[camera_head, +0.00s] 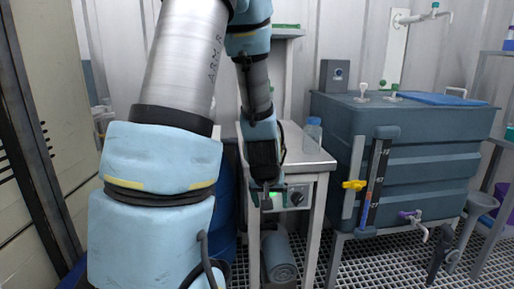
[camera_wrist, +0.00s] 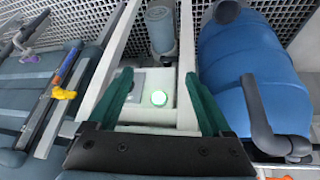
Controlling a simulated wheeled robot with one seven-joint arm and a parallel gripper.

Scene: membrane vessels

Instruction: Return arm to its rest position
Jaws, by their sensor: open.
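My arm rises at the left of the head view and bends down toward the middle. My gripper (camera_head: 266,199) hangs in front of a small steel table (camera_head: 308,160). In the wrist view my gripper (camera_wrist: 158,76) shows two dark green fingers spread wide apart, with nothing between them held. Beyond them is a pale control box (camera_wrist: 172,83) with a glowing green button (camera_wrist: 158,98). The box also shows in the head view (camera_head: 296,187), with a dark dial, partly hidden behind my gripper. The fingertips appear apart from it.
A large grey tank (camera_head: 435,160) stands right, with a yellow-handled valve (camera_head: 354,185) and purple-handled tap (camera_head: 411,215). A blue barrel (camera_wrist: 250,65) is close beside my gripper. A grey cylinder (camera_head: 279,259) stands below on the grating.

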